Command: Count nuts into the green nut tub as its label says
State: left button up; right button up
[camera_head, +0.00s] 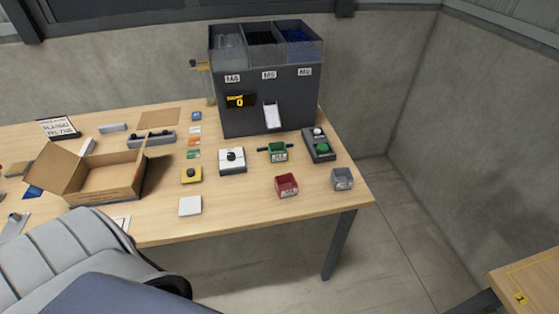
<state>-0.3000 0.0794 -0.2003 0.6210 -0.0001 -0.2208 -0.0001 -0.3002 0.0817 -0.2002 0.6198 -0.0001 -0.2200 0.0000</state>
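The green tub (278,153) stands on the table in front of the feeder's chute, with dark pieces beside it. Its label is too small to read. The dark grey bowl feeder (266,100) stands at the back right of the table. Its top has three clear-fronted bins, with pale, black and blue contents. A white chute (272,115) slopes from its front. Its display (240,101) shows a yellow 0. A control box (319,146) with a green button and a white button is right of the green tub. Neither of my grippers is in view.
A red tub (286,185) and a grey tub (342,179) stand near the table's right front. A white box with a black knob (232,160) and a yellow one (191,175) are left of the green tub. An open cardboard box (98,180) and grey chair (65,250) are left.

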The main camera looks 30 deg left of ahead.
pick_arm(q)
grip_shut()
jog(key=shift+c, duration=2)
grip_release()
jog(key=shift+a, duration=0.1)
